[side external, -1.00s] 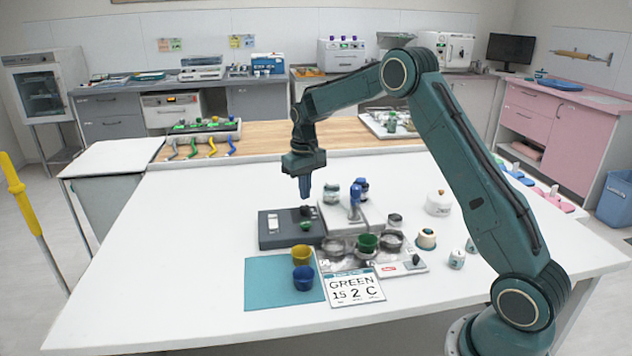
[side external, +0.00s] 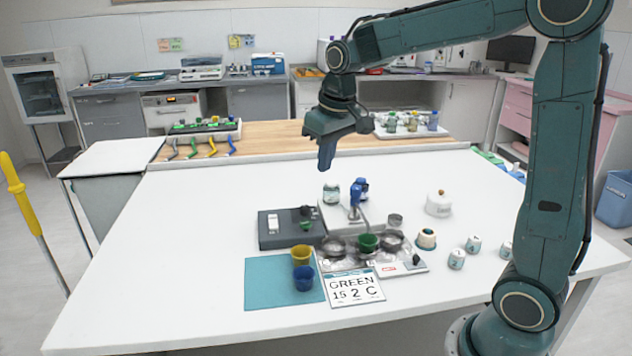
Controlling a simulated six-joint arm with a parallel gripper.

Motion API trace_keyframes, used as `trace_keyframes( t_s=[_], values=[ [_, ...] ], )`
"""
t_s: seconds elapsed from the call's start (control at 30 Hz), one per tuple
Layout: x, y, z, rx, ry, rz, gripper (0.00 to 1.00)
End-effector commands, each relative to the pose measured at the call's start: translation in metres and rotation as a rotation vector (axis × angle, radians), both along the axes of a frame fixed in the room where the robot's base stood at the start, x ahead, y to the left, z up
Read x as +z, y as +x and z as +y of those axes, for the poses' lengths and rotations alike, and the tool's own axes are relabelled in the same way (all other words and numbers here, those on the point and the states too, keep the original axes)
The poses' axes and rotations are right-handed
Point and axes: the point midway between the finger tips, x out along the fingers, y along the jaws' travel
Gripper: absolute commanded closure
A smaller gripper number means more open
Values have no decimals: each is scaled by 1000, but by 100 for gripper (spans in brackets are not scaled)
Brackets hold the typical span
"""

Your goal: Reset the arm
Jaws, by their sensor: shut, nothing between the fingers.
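My gripper (side external: 325,158) hangs in the air above the far part of the white table (side external: 150,270), pointing down. Its fingers are together with nothing between them. It is clear of all the objects on the table. My arm reaches in from the right side, with its elbow raised to the top edge of the picture.
A sign (side external: 353,288) reads "GREEN 15 2 C". The table's left side is clear.

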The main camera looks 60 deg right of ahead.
Motion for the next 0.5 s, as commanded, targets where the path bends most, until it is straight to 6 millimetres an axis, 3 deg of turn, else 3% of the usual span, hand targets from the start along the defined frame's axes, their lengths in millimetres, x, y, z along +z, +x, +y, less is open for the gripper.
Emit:
trace_keyframes(
  t_s=[0.2, 0.5],
  values=[
    [20, -44, 21, 31, -8, -58, 100],
    [31, -106, 43, 70, -14, -132, 100]
  ],
)
